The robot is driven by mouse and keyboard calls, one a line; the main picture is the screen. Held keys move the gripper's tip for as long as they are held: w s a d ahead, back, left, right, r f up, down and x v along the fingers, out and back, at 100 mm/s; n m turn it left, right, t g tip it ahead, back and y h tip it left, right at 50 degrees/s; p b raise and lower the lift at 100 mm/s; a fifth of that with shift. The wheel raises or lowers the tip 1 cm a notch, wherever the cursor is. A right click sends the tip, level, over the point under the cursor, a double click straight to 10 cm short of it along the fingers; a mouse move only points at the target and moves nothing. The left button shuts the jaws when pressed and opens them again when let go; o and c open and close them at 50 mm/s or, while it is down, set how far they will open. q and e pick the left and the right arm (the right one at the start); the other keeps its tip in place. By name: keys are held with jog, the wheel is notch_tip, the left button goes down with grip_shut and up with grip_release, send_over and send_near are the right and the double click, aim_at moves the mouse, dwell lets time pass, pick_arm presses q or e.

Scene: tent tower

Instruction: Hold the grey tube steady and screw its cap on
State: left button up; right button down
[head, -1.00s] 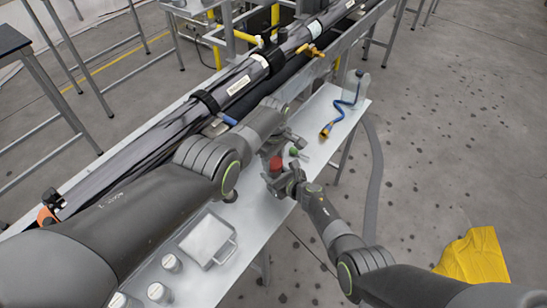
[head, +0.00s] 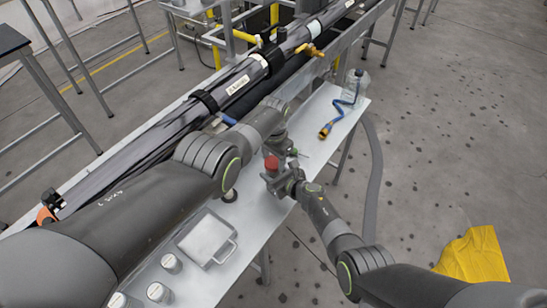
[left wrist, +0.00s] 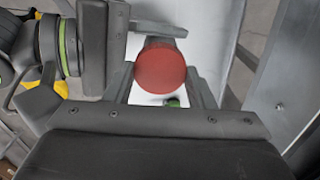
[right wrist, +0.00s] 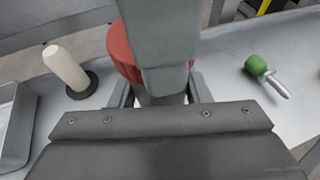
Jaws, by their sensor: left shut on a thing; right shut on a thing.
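The red cap (head: 271,163) is above the bench, between my two grippers. In the left wrist view the red cap (left wrist: 160,72) is a round disc between the fingers of my left gripper (left wrist: 162,85), which is shut on it. In the right wrist view the red cap (right wrist: 122,52) is partly covered by a left finger. The grey tube (right wrist: 160,98) shows only a short piece below the cap, between the fingers of my right gripper (right wrist: 160,92), which is shut on it. I cannot tell how far the cap sits on the tube.
On the bench (head: 200,284) are a metal tray (head: 208,240), several white-topped jars (head: 171,263), a blue cable (head: 341,114) and a clear bottle (head: 356,85). A long pipe (head: 150,140) runs behind.

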pick_arm(q)
jog(key=m, duration=0.3)
jog(key=shift+d, duration=0.15)
jog(key=m, duration=0.5)
jog(key=shift+s, duration=0.1)
jog(key=m, duration=2.1)
jog(key=shift+a, duration=0.25)
jog(key=o, duration=0.9)
